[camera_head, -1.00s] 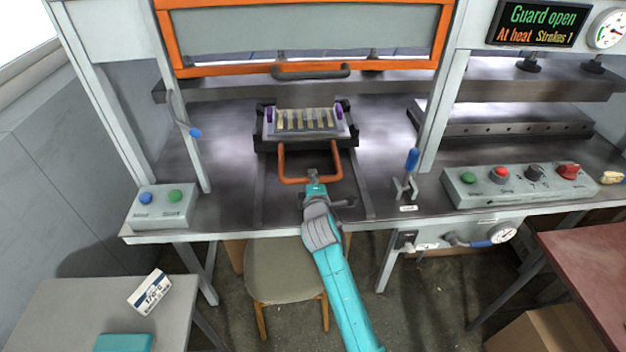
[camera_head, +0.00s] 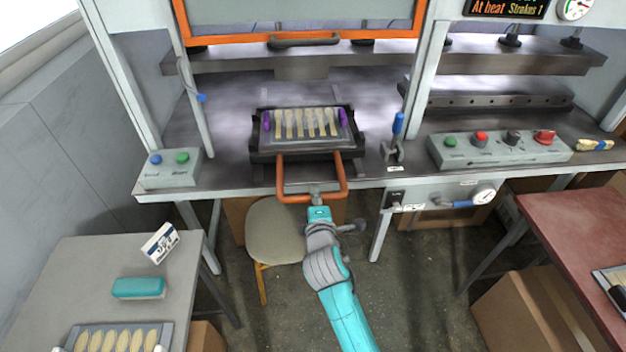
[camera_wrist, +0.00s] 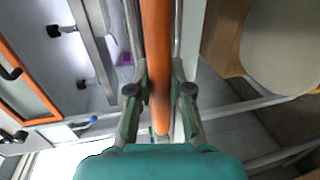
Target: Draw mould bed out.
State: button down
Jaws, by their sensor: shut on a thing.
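The mould bed (camera_head: 262,146) is a dark tray on rails at the front of the press table, under the raised guard. Several pale wooden spoon shapes (camera_head: 306,122) lie in it between two purple end pieces (camera_head: 344,118). Its orange U-shaped handle (camera_head: 283,188) reaches out past the table's front edge. My gripper (camera_head: 316,198) is shut on the middle of the handle bar. In the wrist view the orange bar (camera_wrist: 155,60) runs between the two fingers (camera_wrist: 159,92). The fingertips are small and partly hidden in the head view.
The orange-framed guard (camera_head: 300,40) is up. A blue-handled lever (camera_head: 397,125) stands right of the bed, with a button box (camera_head: 170,168) to the left. A grey side table (camera_head: 85,265) and a stool (camera_head: 273,232) are in front. A red-brown table (camera_head: 575,225) is at right.

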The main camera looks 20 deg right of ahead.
jog(key=f+v, duration=0.1)
jog(key=v, duration=0.7)
jog(key=shift+s+f, duration=0.35)
jog(key=shift+s, duration=0.25)
jog(key=shift+a, duration=0.1)
jog(key=c, duration=1.1)
grip_release()
jog(key=shift+o, duration=0.2)
jog(key=v, duration=1.2)
